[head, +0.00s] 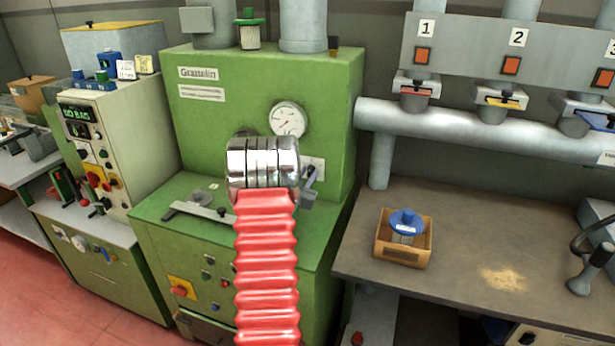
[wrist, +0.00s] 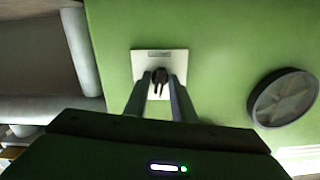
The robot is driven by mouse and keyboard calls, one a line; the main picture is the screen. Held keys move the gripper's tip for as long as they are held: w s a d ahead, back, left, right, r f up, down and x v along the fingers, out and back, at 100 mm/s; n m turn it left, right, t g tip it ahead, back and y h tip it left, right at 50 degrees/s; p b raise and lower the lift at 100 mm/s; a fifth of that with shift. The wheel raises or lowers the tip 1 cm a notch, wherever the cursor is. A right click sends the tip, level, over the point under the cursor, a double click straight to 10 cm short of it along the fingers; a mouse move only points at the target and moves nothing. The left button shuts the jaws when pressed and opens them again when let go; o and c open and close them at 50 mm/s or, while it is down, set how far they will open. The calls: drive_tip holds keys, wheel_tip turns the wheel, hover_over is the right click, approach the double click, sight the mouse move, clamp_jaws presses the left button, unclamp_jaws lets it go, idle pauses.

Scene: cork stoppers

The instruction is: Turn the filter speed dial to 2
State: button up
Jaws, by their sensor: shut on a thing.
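The dial is a small dark knob (wrist: 160,77) on a pale square plate (wrist: 146,58), set on the green machine's face in the wrist view. In the head view the plate (head: 319,163) shows right of my arm, below the round gauge, with the knob hidden. My gripper (wrist: 160,82) has a finger on each side of the knob and is shut on it. In the head view part of my gripper (head: 310,180) shows at the plate, beside my arm's silver rings. The plate's marks and the knob's setting are too small to read.
A round gauge (head: 289,120) sits above the plate; a dark-rimmed disc (wrist: 284,97) shows right in the wrist view. A bench (head: 450,220) at right holds a wooden box (head: 403,256) with a blue-topped jar (head: 407,222). A grey pipe (head: 450,124) runs above it.

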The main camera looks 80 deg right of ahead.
drive_tip(key=shift+n, duration=0.9)
drive_tip(key=o, duration=0.7)
drive_tip(key=shift+o, duration=0.2)
drive_tip(key=w+a, duration=0.1)
drive_tip(key=a, duration=1.2)
drive_tip(key=shift+w+a, duration=0.15)
drive_tip(key=shift+a, duration=0.2)
drive_tip(key=shift+f, duration=0.1)
